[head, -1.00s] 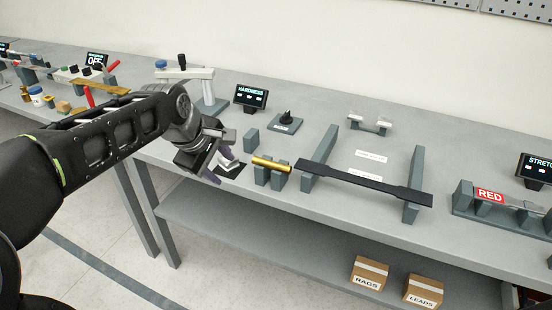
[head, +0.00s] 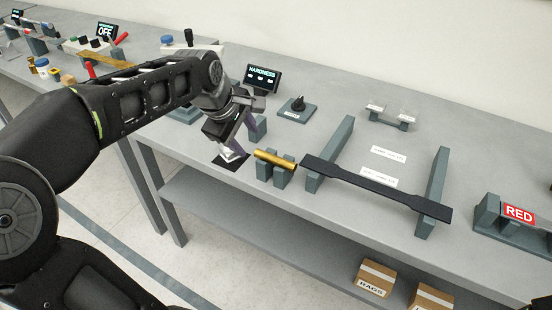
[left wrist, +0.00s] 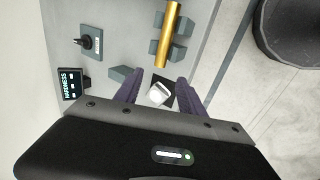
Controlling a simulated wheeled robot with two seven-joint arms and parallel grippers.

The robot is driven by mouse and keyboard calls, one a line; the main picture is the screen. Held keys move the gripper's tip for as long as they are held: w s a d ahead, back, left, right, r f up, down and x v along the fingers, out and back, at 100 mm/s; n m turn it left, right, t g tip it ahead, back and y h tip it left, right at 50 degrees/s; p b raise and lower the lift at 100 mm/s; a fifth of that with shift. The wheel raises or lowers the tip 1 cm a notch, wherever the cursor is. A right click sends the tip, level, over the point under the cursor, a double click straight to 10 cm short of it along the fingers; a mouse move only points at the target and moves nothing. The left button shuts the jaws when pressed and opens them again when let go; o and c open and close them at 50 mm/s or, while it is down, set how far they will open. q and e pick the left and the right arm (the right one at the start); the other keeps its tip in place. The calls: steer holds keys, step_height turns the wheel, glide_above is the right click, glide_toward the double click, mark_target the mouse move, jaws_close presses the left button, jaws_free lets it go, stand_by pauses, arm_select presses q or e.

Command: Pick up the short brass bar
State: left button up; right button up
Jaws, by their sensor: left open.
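The short brass bar (head: 275,158) rests across two small grey blocks (head: 264,171) near the bench's front edge. It also shows in the left wrist view (left wrist: 168,35), beyond my fingertips. My left gripper (head: 240,139) is open just left of the bar, above a black pad with a small white and grey piece (head: 231,156) on it. In the left wrist view that piece (left wrist: 158,95) lies between the two purple fingers (left wrist: 157,88), and no finger touches the bar.
A long dark flat bar (head: 375,188) lies across two grey rails (head: 330,155) to the right. A hardness display (head: 262,78) and a small knob stand (head: 297,108) are behind my gripper. A red-labelled fixture (head: 517,213) stands at far right. Boxes (head: 375,278) sit on the lower shelf.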

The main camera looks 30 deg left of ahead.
mark_target(256, 151)
arm_select(q)
steer(key=shift+x, duration=0.8)
steer(key=shift+p+x, duration=0.35)
steer(key=shift+x, duration=2.25)
steer(key=shift+d, duration=0.1)
jaws_close()
steer(key=shift+r, duration=0.1)
